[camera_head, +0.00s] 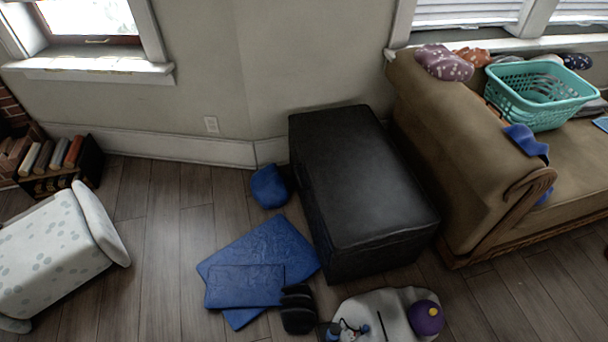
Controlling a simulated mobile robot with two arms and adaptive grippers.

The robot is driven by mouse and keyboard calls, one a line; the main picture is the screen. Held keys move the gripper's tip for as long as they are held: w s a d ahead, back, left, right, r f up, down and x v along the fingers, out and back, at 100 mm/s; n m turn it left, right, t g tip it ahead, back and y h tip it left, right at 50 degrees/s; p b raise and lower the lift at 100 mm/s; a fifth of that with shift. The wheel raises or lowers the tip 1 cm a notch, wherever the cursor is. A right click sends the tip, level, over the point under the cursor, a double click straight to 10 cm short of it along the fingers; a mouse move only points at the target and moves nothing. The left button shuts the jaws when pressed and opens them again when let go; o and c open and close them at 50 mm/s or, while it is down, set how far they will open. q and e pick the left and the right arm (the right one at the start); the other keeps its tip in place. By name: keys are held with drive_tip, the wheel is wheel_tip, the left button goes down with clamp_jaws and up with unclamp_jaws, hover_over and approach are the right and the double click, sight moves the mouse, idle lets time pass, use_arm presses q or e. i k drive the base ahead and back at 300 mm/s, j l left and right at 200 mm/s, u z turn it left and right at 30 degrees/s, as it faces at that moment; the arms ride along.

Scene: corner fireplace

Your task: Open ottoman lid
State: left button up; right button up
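The ottoman (360,185) is a black, box-shaped piece with a smooth, slightly shiny top. It stands on the wood floor near the middle of the head view, between the wall and the sofa. Its lid (365,175) lies flat and shut on the box, with a faint seam below its near edge. The far side and the side facing the sofa are mostly hidden. Neither of my grippers shows in this view.
The tan sofa (440,140) stands close at the ottoman's right, with a teal basket (540,93) on it. Blue mats (245,285), a blue item (268,187), black items (297,310) and a pale item with a purple ball (426,318) clutter the floor. Bare floor shows at left.

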sight(366, 195)
drive_tip(key=z, duration=0.4)
drive_tip(key=i+j+z, duration=0.15)
drive_tip(key=j+z, duration=0.2)
drive_tip(key=i+j+z, duration=0.15)
drive_tip(key=j+z, duration=0.85)
drive_tip(key=j, duration=0.15)
drive_tip(key=i, duration=0.05)
